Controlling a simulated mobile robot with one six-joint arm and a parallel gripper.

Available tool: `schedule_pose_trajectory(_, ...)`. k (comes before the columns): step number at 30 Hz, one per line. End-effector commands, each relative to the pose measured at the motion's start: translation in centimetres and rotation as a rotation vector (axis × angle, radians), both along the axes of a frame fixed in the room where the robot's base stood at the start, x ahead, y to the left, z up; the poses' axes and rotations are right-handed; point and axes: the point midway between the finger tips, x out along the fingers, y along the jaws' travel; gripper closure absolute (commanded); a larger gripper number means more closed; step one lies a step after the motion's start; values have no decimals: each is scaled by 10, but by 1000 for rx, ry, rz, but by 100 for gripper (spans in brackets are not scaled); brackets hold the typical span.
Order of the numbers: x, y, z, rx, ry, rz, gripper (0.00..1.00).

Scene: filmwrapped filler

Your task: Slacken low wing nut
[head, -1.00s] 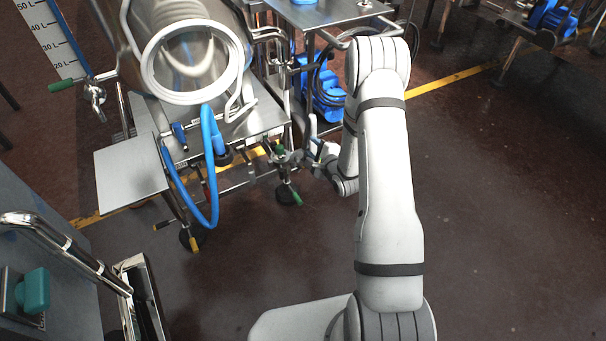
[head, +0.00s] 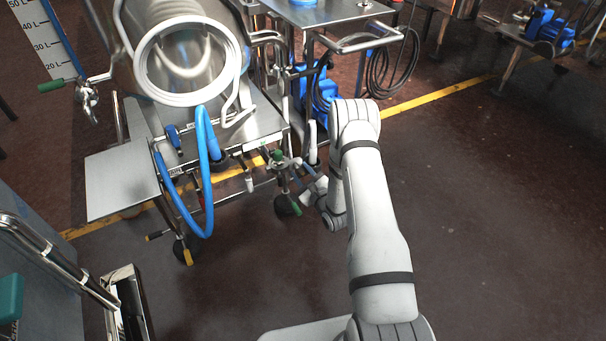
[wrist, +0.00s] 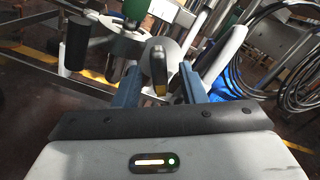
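A wing nut (wrist: 159,68), seen as a dark metal tab with a yellowish lower tip, stands upright in the middle of the wrist view. My gripper (wrist: 160,82) is open, with one blue finger on each side of the tab. A gap shows on both sides, and I cannot tell whether either finger touches it. In the head view my gripper (head: 306,174) is low beside the clamp fittings (head: 281,163) at the filler's right corner. The wing nut is too small to make out there.
A green knob (wrist: 137,8) and a black cylinder (wrist: 76,42) are close by on the left. Coiled black hose (wrist: 283,45) is at the right. The steel filler (head: 185,65) with its blue hose (head: 208,190) stands left of my arm. Floor (head: 480,220) at right is clear.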

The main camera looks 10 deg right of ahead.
Motion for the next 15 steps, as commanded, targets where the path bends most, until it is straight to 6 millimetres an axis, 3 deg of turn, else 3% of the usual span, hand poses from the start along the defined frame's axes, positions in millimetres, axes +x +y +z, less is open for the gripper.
schedule_pose_trajectory(10, 5, 2, 1, 0, 0, 0, 63)
schedule_pose_trajectory(15, 5, 2, 0, 0, 0, 1, 77)
